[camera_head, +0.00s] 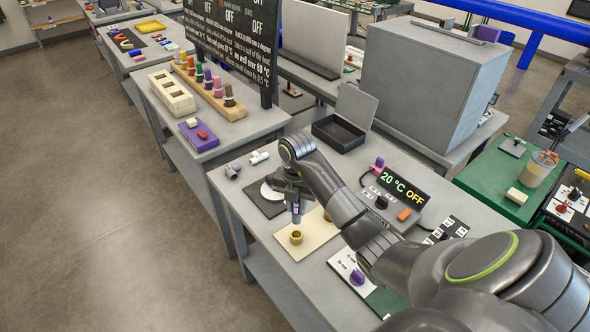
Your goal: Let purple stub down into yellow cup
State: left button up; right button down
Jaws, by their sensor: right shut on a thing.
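My right gripper (296,200) points down over the near table and is shut on the small purple stub (296,211). The fingers hide part of the stub. The yellow cup (296,237) stands upright on a beige board (318,238), just below the stub in the picture. The stub appears apart from the cup, with a small gap between them. I cannot tell from this one view whether they are exactly in line. My left gripper is not in view.
A dark mat with a white disc (271,192) lies behind the gripper. A control box reading 20 °C OFF (400,190) stands to the right. A purple knob-like piece (357,277) sits on a white card in front. A black open box (338,133) is farther back.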

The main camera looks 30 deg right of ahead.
aim_at(296, 217)
jog(key=shift+w+d+r, duration=0.15)
jog(key=shift+w+d, duration=0.1)
jog(key=shift+r, duration=0.1)
jog(key=shift+s+a+r, duration=0.35)
jog(key=shift+s+a, duration=0.15)
jog(key=shift+s, duration=0.05)
jog(key=shift+w+d+f, duration=0.15)
jog(key=shift+f, duration=0.15)
jog(key=shift+w+d+f+b, duration=0.1)
jog(key=shift+f+b, duration=0.1)
jog(key=shift+b, duration=0.1)
jog(key=shift+f+b, duration=0.4)
jog(key=shift+f, duration=0.1)
jog(key=shift+f+b, duration=0.55)
jog(key=shift+f, duration=0.1)
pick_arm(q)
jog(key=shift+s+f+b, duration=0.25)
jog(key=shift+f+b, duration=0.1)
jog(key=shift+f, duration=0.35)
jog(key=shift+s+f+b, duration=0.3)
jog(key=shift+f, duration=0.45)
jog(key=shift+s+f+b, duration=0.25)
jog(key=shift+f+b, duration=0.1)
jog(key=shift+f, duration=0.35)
pick_arm(e)
jog(key=shift+f, duration=1.3)
